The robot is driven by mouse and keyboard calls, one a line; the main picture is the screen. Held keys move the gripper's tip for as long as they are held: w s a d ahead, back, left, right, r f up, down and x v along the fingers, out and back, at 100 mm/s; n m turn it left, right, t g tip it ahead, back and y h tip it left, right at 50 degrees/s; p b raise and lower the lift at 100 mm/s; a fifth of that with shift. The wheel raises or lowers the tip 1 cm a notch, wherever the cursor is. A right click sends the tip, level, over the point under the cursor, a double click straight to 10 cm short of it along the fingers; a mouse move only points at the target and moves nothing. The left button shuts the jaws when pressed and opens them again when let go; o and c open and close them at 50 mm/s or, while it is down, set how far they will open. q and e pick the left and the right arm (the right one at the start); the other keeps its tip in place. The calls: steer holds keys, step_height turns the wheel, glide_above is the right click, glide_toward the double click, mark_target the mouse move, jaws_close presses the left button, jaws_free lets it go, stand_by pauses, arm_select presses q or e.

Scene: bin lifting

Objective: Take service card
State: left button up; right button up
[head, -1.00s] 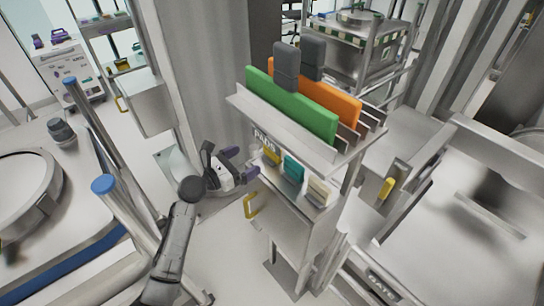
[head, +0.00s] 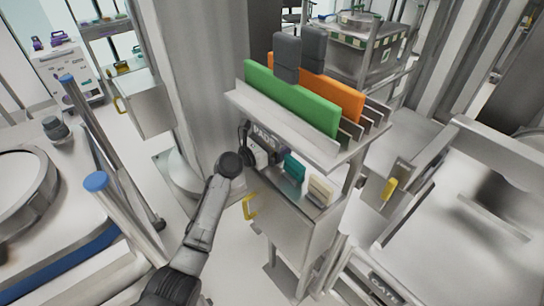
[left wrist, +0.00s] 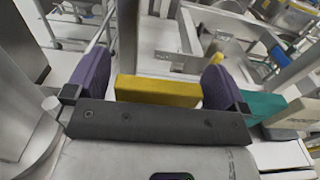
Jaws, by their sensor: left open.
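None of the objects can be surely told as the service card. Large green (head: 290,98) and orange (head: 340,96) boards stand upright in the slotted top rack of the cart. A yellow block (left wrist: 160,91), a teal block (head: 293,168) and a cream block (head: 320,190) sit on the shelf below, behind a sign reading PADS. My left gripper (left wrist: 156,78) is open, with its purple fingers on either side of the yellow block. Contact cannot be told. In the head view my left gripper (head: 262,150) is partly hidden at the shelf, and the yellow block is hidden. My right gripper is not in view.
The rack's overhanging front edge (head: 285,128) lies just above my left gripper. A drawer with a yellow handle (head: 249,207) is below. A thick column (head: 197,90) stands behind left. Blue-capped posts (head: 96,181) rise at left. Steel frames fill the right.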

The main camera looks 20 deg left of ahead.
arm_select(q)
steer(key=shift+w+d, duration=0.3)
steer(key=shift+w, duration=0.15)
steer(key=c, duration=0.8)
steer(key=shift+r, duration=0.1)
steer(key=shift+c, duration=0.2)
